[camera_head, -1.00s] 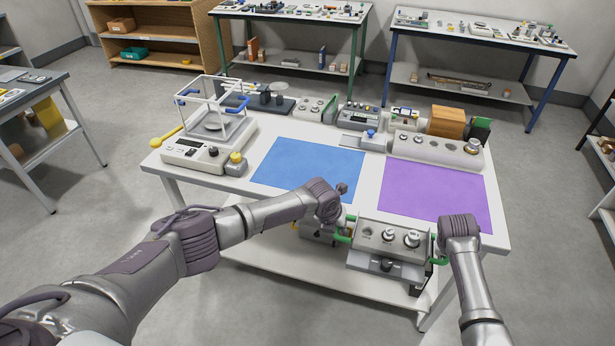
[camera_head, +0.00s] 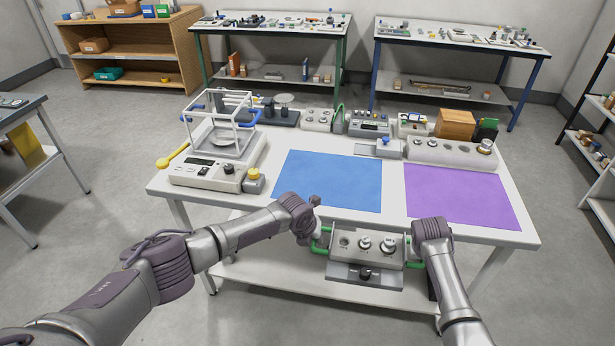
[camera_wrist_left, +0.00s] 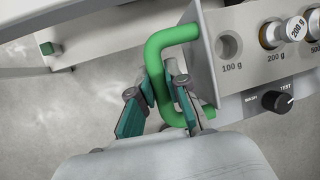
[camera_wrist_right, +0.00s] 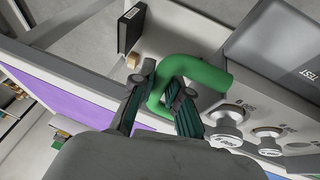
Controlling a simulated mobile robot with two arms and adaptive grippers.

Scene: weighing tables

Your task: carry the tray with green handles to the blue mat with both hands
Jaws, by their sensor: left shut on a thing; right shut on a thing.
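The tray (camera_head: 352,251) is a grey box with green handles and metal weights in its top. It is held in front of the table's near edge, below the blue mat (camera_head: 332,181). My left gripper (camera_head: 312,236) is at its left green handle; the left wrist view shows the fingers (camera_wrist_left: 160,105) around that handle (camera_wrist_left: 160,62). My right gripper (camera_head: 420,248) is at the right handle; the right wrist view shows the fingers (camera_wrist_right: 158,100) closed about that green handle (camera_wrist_right: 196,70). The blue mat lies flat and bare on the table.
A purple mat (camera_head: 462,195) lies right of the blue one. A balance with a glass-type shield (camera_head: 222,130) stands on the table's left. Several instruments and a wooden box (camera_head: 455,125) line the back. The white table's (camera_head: 391,205) front edge lies just beyond the tray.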

